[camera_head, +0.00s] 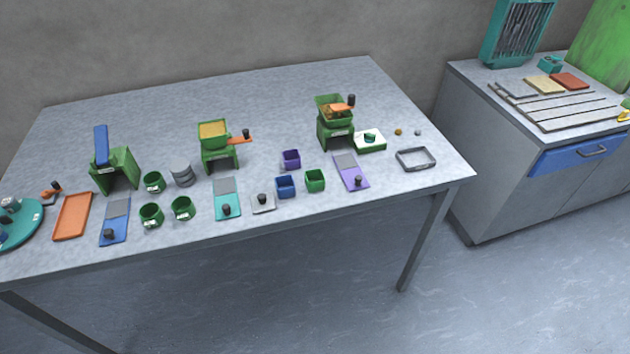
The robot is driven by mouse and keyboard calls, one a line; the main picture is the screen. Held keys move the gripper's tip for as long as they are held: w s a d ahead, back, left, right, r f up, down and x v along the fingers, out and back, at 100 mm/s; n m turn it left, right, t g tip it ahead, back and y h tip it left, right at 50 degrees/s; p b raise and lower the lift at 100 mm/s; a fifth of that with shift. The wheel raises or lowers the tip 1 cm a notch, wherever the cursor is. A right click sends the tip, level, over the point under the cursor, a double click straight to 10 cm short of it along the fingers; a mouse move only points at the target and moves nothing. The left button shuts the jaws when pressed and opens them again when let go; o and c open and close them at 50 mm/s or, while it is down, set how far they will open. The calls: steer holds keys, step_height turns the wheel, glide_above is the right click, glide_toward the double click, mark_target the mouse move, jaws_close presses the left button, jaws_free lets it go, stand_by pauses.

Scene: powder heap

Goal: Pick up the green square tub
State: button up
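The green square tub (315,181) stands upright on the grey table, near its front edge and right of the middle. It is open at the top and looks empty. A blue square tub (285,186) stands close on its left, and a purple square tub (291,159) stands behind it to the left. A purple board with a grey patch and a black knob (351,172) lies just to its right. My gripper is not in view.
Green machines (335,125) (218,148) with orange handles stand behind the tubs. Round green cups (152,215), a grey tray (416,168) and a small knobbed plate (262,204) are on the table (290,100). The back of the table is clear.

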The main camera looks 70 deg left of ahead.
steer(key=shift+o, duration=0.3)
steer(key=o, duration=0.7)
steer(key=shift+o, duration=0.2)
